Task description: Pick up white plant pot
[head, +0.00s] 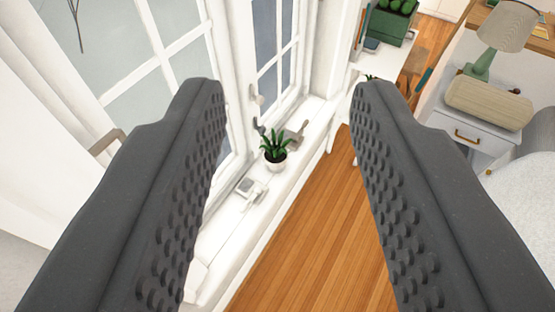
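A small white plant pot (275,165) with a dark green leafy plant (275,143) stands upright on the white window sill (212,242), in the middle of the head view. My gripper (285,95) is wide open, with one dark textured finger on each side of the view. The pot shows between the fingers, well beyond them. Nothing is between the fingers, and they do not touch the pot.
A small light object (247,190) and a grey object (294,136) lie on the sill near the pot. White-framed windows (265,50) rise behind. At right are a white nightstand (470,130), a lamp (508,28) and a bed (530,185). The wooden floor (315,235) is clear.

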